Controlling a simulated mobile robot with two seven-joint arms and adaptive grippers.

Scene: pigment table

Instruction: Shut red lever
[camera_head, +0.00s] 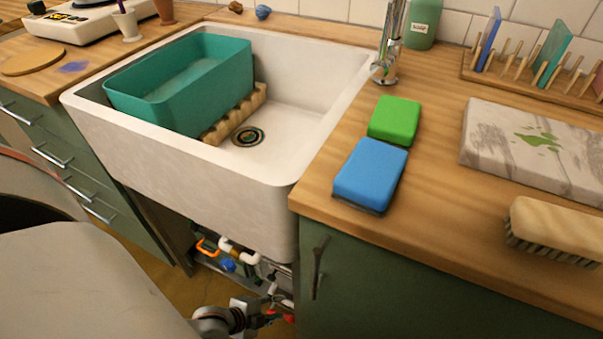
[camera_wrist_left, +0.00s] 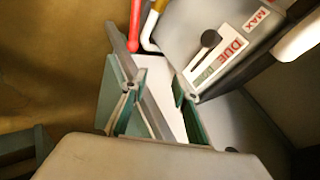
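A red bar (camera_wrist_left: 135,24), which looks like the red lever, shows at the top of the left wrist view. Small red parts (camera_head: 288,318) show at the bottom of the head view, beside my left gripper (camera_head: 262,317); I cannot tell whether they are the same lever. In the left wrist view, my left gripper (camera_wrist_left: 156,90) has its two fingers apart with nothing held between them. The red bar lies just beyond the left fingertip; contact is unclear. My right gripper is not in view.
Under the white sink (camera_head: 180,165) are white pipes (camera_head: 240,252), an orange handle (camera_head: 207,247) and a blue part (camera_head: 228,265). A green cabinet door (camera_head: 400,285) borders them. In the wrist view, a grey box with a labelled scale (camera_wrist_left: 222,58) and a yellow-white pipe (camera_wrist_left: 152,25) are close.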

